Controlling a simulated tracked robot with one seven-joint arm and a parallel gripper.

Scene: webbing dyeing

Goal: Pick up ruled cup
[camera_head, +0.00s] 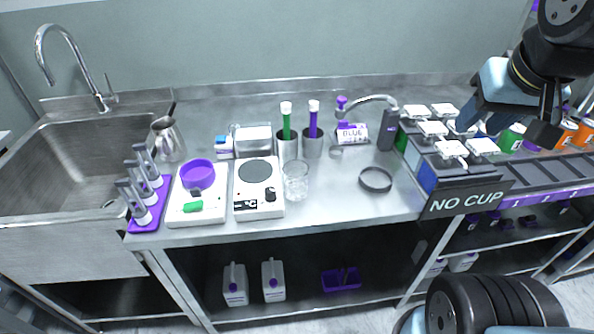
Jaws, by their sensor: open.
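A clear, see-through cup (296,181) stands upright on the steel counter, just right of a white hot-plate device (258,188). It looks like the ruled cup, but its markings are too small to make out. My gripper (546,118) hangs at the upper right, above the right part of the counter, well away from the cup. It is open, and I see nothing held in it.
Two steel cylinders (312,147) with green and purple tubes stand close behind the cup. A dispenser rack (466,190) marked "NO CUP" stands farther right. A scale (197,208) with a purple bowl and a sink (75,150) are left.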

